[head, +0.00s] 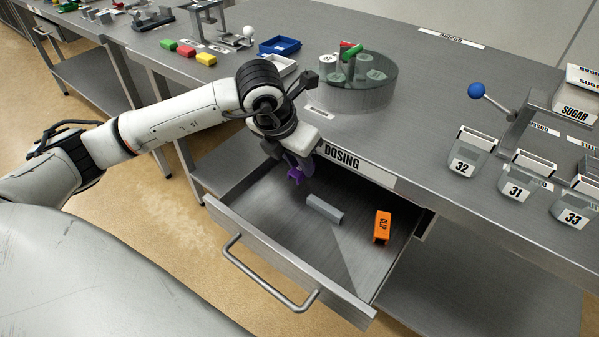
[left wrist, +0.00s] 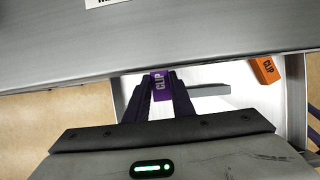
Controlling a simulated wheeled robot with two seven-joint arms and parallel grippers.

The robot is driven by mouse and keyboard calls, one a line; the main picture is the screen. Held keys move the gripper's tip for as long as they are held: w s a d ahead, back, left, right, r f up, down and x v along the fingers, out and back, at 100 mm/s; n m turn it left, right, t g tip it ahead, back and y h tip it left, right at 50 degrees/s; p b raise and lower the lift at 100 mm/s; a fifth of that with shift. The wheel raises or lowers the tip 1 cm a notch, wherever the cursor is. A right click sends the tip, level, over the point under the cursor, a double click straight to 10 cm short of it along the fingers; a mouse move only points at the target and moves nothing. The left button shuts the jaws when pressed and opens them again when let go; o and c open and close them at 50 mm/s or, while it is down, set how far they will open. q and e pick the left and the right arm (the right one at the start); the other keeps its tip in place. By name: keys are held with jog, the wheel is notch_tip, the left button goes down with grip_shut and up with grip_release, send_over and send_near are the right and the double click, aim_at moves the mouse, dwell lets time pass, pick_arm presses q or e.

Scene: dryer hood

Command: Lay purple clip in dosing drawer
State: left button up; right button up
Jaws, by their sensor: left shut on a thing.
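The purple clip (head: 295,176) is held between the fingers of my left gripper (head: 299,165), over the left back part of the open dosing drawer (head: 270,215). In the left wrist view the purple clip (left wrist: 161,86) shows the word CLIP between the two dark fingertips (left wrist: 163,92). The clip appears to be above the drawer floor; its exact height is unclear. An orange clip (head: 382,227) lies in the drawer at the right. A grey bar (head: 324,209) lies near the drawer's middle.
The table edge with the DOSING label (head: 356,164) overhangs the drawer's back. The drawer handle (head: 270,275) sticks out in front. A clear round container (head: 355,80) stands on the table above. Drawer floor is free around the grey bar.

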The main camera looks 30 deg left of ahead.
aim_at(297, 170)
pick_arm(q)
jog(key=shift+f, duration=1.7)
jog(key=o, duration=1)
jog(key=p+v, duration=0.1)
jog(key=v, duration=1.1)
jog(key=shift+w, duration=0.1)
